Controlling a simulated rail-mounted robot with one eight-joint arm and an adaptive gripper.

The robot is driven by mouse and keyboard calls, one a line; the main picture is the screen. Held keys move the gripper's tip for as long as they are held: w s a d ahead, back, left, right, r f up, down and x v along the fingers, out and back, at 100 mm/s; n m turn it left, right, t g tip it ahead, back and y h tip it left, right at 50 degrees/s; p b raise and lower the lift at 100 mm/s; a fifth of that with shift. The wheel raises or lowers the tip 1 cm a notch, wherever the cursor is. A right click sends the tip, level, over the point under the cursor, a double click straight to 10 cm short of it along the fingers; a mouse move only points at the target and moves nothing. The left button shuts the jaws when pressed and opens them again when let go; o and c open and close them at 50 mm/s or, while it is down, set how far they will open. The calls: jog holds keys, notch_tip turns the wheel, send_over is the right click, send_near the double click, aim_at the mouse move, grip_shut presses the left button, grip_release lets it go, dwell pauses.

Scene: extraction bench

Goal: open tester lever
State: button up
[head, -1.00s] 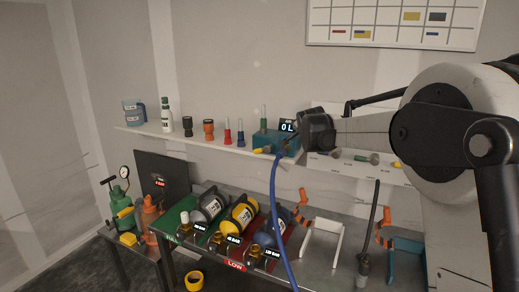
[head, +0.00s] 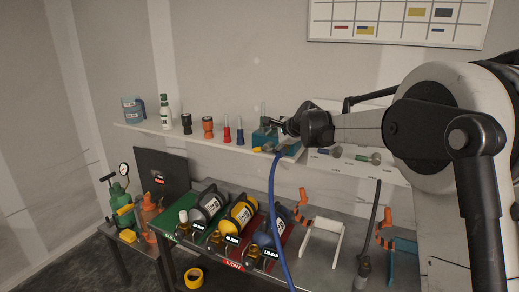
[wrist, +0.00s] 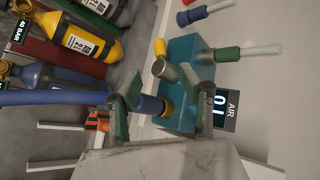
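The tester is a teal box (head: 262,138) on the wall shelf, partly hidden behind my gripper in the head view. In the wrist view its teal body (wrist: 190,62) fills the middle. A short yellow lever-like piece (wrist: 160,48) ends next to a grey round fitting (wrist: 165,70) on its near side. A blue hose (wrist: 55,98) runs to a blue and yellow coupling (wrist: 155,106) at the box. My gripper (wrist: 170,92) is open, its fingers apart in front of the box; I cannot tell whether they touch it. The gripper (head: 282,127) is at the tester in the head view.
A display (wrist: 223,108) reading AIR stands beside the box. Bottles and tapered fittings (head: 207,127) line the shelf to the left. Cylinders (head: 240,213) lie on the bench below, and the blue hose (head: 274,200) hangs in front of them.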

aim_at(260, 148)
jog(key=p+x, duration=0.1)
jog(key=x, duration=0.9)
jog(key=shift+w+a+f+p, duration=0.1)
jog(key=shift+w+f+p, duration=0.05)
jog(key=shift+p, duration=0.2)
grip_shut()
